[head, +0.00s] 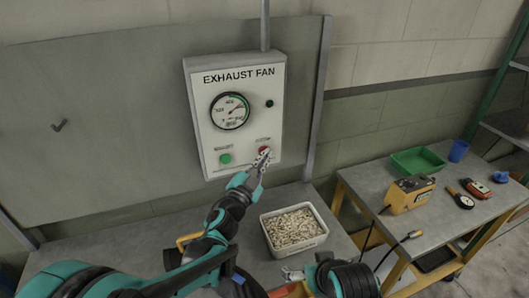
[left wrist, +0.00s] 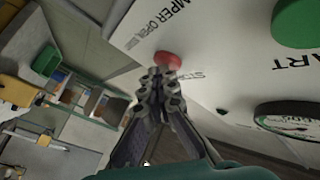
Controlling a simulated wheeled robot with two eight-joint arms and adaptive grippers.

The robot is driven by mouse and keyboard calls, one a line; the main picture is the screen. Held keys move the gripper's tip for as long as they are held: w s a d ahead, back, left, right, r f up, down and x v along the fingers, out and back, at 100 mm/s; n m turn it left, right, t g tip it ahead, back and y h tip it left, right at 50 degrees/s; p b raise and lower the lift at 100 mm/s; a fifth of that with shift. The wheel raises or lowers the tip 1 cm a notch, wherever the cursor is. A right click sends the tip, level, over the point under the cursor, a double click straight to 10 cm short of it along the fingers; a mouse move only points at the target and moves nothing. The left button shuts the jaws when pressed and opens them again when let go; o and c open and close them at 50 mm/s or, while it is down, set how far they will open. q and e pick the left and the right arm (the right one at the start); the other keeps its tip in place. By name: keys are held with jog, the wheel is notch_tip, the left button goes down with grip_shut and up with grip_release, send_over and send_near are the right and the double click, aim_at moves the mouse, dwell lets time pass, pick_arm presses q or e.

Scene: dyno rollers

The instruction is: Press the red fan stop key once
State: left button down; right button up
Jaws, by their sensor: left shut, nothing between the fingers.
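The red fan stop key (head: 264,149) is at the lower right of the white exhaust fan panel (head: 200,85). In the left wrist view the red key (left wrist: 167,60) shows just beyond my fingertips. My left gripper (head: 262,158) is shut and empty, its tips at the lower edge of the key. The tips overlap the key in both views, and I cannot tell whether they touch it. The green start key (head: 225,158) is to the left on the same panel. My right gripper (head: 292,274) is low in the head view, partly hidden, away from the panel.
A round gauge (head: 230,111) and a small dark green lamp (head: 269,103) are higher on the panel. A pale bin of small pieces (head: 318,241) stands on the bench below. A side table at right holds a green tray (head: 417,160) and a yellow device (head: 408,195).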

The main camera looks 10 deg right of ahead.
pick_arm(q)
jog(key=shift+s+d, duration=0.15)
jog(key=shift+s, duration=0.65)
jog(key=s, duration=0.2)
jog(key=s+d, duration=0.1)
jog(key=s, duration=0.2)
jog(key=shift+w, duration=0.1)
dwell(0.5)
